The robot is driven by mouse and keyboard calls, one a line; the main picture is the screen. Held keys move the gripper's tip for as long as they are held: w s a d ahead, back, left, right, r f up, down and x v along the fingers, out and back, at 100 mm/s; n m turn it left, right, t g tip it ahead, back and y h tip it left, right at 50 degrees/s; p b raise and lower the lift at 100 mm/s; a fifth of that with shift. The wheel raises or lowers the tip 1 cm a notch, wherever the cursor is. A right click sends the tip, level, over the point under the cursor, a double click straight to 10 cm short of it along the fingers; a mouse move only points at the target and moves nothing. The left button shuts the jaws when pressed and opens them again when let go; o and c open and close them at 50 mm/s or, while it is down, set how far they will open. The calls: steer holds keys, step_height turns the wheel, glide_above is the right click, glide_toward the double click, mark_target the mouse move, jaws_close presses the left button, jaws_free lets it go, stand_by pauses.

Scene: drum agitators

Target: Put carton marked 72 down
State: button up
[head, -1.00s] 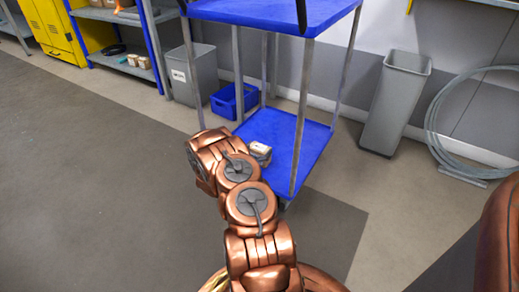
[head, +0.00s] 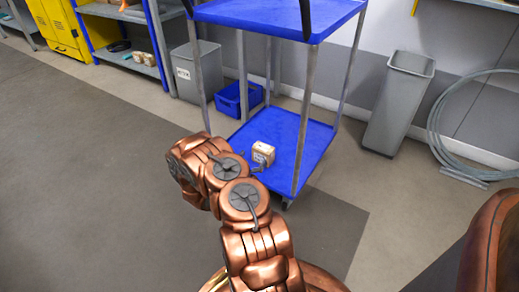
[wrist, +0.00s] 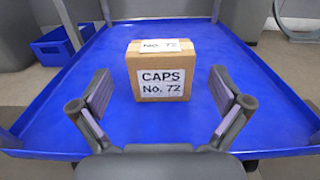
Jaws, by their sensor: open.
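The carton marked 72 (wrist: 158,72) is a small brown box with white labels reading "CAPS No. 72". It sits upright on the blue lower shelf of the cart (wrist: 230,120) in the wrist view. In the head view the carton (head: 263,153) rests on the same blue shelf (head: 290,160). My gripper (wrist: 160,108) is open and empty in the wrist view, its fingers apart on either side and short of the carton's front face. In the head view my arm hides most of the gripper.
The cart's metal posts (head: 303,110) and blue upper shelf (head: 290,15) frame the lower shelf. A blue bin (head: 237,100) and grey bins (head: 397,105) stand behind and beside it. The shelf around the carton is clear, and open floor (head: 80,170) lies to the left.

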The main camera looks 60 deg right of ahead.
steer(key=s+a+r+m+g+y, duration=0.2)
steer(key=s+a+r+m+g, duration=0.25)
steer(key=r, duration=0.35)
steer(key=s+a+r+m+g+y+p, duration=0.1)
steer(key=s+a+r+m+g, duration=0.3)
steer(key=r, duration=0.5)
steer(key=s+a+r+m+g+y, duration=0.2)
steer(key=s+a+r+m, duration=0.25)
steer(key=r, duration=0.35)
steer(key=s+a+r+m+t+y, duration=0.1)
steer(key=s+a+m+t+y, duration=0.1)
steer(key=a, duration=1)
steer(key=s+a+r+m+t+y, duration=0.1)
steer(key=s+a+y, duration=0.4)
steer(key=a, duration=0.7)
steer(key=s+a+r+m+t+y, duration=0.2)
steer(key=a+y, duration=0.4)
steer(key=a, duration=0.6)
steer(key=shift+s+a+r+m+t, duration=0.15)
steer(key=shift+s+m+t, duration=0.15)
steer(key=shift+s+t, duration=0.7)
steer(key=shift+s+g, duration=0.25)
step_height(320, 180, up, 45)
steer(key=s+t+p, duration=0.1)
steer(key=p, duration=4.1)
steer(key=shift+p, duration=0.3)
